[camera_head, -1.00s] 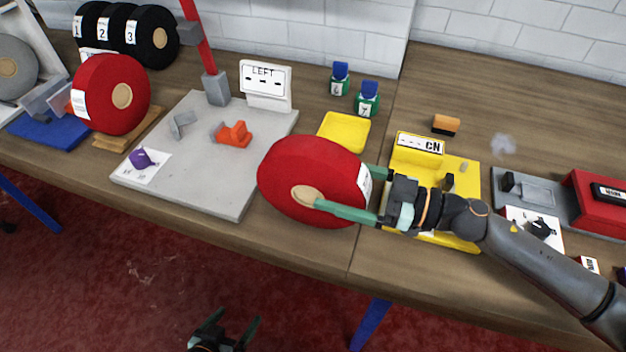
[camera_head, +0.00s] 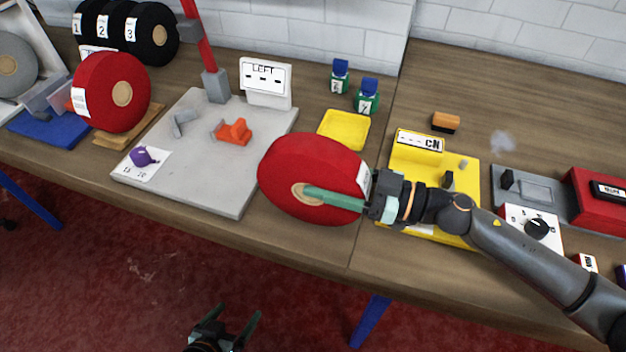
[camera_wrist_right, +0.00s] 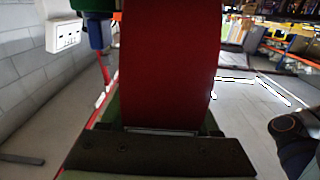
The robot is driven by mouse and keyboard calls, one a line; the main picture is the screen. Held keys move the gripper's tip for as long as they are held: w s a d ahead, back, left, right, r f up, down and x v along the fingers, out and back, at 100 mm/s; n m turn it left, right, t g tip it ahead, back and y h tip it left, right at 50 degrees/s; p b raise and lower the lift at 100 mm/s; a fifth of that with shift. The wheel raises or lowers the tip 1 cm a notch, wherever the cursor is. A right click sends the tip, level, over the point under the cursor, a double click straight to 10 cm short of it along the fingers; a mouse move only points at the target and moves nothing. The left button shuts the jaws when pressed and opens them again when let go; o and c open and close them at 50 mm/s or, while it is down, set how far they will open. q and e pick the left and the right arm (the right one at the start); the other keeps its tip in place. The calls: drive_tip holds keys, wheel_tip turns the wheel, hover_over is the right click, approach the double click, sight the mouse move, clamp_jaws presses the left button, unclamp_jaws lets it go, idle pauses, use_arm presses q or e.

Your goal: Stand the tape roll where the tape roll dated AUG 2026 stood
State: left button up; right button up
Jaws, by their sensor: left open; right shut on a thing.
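A large red tape roll (camera_head: 290,165) with a tan core and a white label stands on edge at the middle of the table, in front of the yellow tray. My right gripper (camera_head: 325,197) is shut on this roll, one finger lying across its core. In the right wrist view the red roll (camera_wrist_right: 170,65) fills the space between the fingers. A second red tape roll (camera_head: 95,88) with a white label stands on a wooden stand (camera_head: 130,135) at the left. The dates on both labels are too small to read. My left gripper (camera_head: 236,322) is open and empty, low over the floor.
A grey board (camera_head: 215,190) with an orange clamp (camera_head: 235,132) and a red post lies left of the held roll. Black rolls (camera_head: 150,40) stand at the back left. Green bottles (camera_head: 367,98) stand near the wall.

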clamp_jaws()
drive_tip(key=shift+r, duration=0.15)
